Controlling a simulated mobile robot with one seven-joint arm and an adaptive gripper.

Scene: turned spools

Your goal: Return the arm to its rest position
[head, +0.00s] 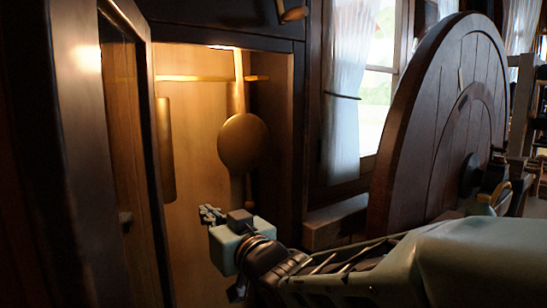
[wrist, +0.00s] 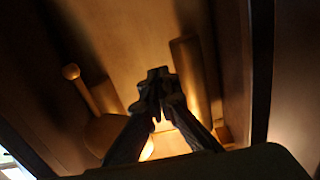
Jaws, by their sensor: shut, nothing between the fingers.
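My gripper (head: 210,214) is in front of the lit opening of a wooden cabinet (head: 208,130) in the head view. My arm reaches to it from the lower right, bent at the wrist. In the wrist view my gripper (wrist: 158,80) has its dark fingertips together with nothing between them. A round wooden piece on a stem (head: 243,142) is inside the cabinet, above and right of the gripper; contact is not visible. What looks like the same piece (wrist: 105,130) is partly hidden behind the left finger in the wrist view.
The cabinet door (head: 120,110) stands open on the left, close to the gripper. A wooden cylinder (head: 165,150) is at the cabinet's left side. A large wooden wheel (head: 440,120) stands at the right, behind my arm. A window (head: 375,90) is beyond.

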